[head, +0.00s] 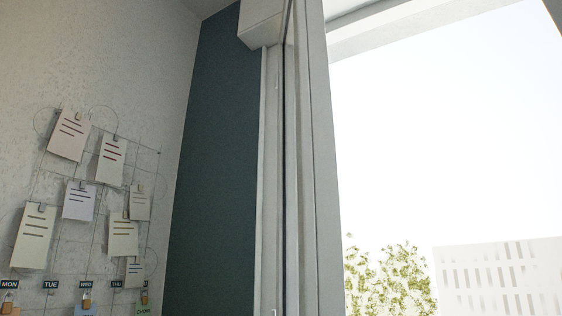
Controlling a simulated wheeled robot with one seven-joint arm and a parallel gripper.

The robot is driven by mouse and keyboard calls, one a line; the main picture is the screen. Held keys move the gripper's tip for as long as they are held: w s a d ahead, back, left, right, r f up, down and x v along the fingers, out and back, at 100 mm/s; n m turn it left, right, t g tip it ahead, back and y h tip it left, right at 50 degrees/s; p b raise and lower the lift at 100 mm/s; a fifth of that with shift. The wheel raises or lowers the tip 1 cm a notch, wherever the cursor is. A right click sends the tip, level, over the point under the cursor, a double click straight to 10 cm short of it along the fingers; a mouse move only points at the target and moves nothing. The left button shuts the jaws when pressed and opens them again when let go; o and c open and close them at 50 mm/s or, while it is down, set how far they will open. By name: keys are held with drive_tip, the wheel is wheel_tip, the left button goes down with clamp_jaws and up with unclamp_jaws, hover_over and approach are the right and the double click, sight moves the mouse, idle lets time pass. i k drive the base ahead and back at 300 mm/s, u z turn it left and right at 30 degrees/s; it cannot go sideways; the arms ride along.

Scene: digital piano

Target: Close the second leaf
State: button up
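A tall pale window frame (316,170) runs up the middle of the head view. Several narrow vertical profiles stand side by side there, with a thin dark strip (284,150) between them. One of them may be a window leaf seen nearly edge-on; I cannot tell which is the second leaf. To the right is a wide bright opening (440,130); I cannot tell whether glass fills it. The bottom of the window is out of view. My gripper is not in view.
A dark green-blue wall panel (215,170) stands left of the frame, with a white box-like piece (262,22) above. A wire grid with clipped paper notes (70,134) hangs on the left wall. Outside are a tree (390,280) and a pale building (500,278).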

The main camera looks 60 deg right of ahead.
sight(310, 279)
drive_tip(key=z, duration=1.5)
drive_tip(key=k, duration=0.35)
drive_tip(key=u, duration=1)
